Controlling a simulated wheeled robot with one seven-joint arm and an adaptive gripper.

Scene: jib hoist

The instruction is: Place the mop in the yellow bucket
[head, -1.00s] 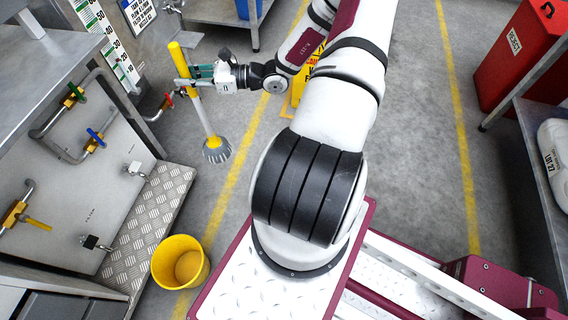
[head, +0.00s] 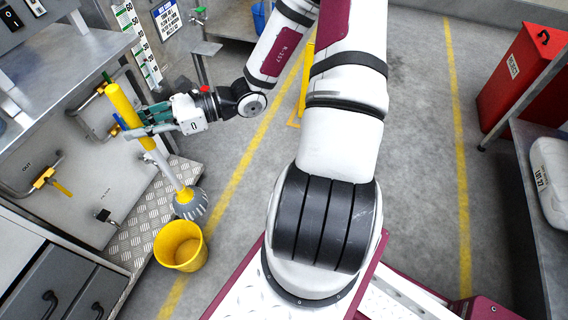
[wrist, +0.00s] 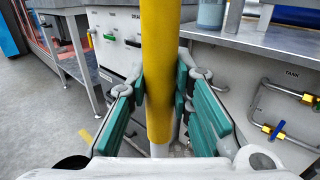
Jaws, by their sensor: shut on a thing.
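The mop (head: 157,154) has a yellow and white handle and a grey head (head: 190,203). My gripper (head: 140,123) is shut on the yellow upper part of the handle. In the wrist view the yellow handle (wrist: 160,70) stands between the green finger pads of my gripper (wrist: 160,95). The mop leans, its top to the left and its head lower right. The yellow bucket (head: 181,246) stands upright on the floor beside the tread plate, and looks empty. The mop head shows just above the bucket's far rim in the head view; I cannot tell whether they touch.
A wall panel with pipes and valves (head: 45,178) stands at the left, with a diamond-plate step (head: 140,232) along its foot. Grey drawers (head: 62,285) are at the lower left. A red bin (head: 522,75) and a shelf are at the right. The floor between is clear.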

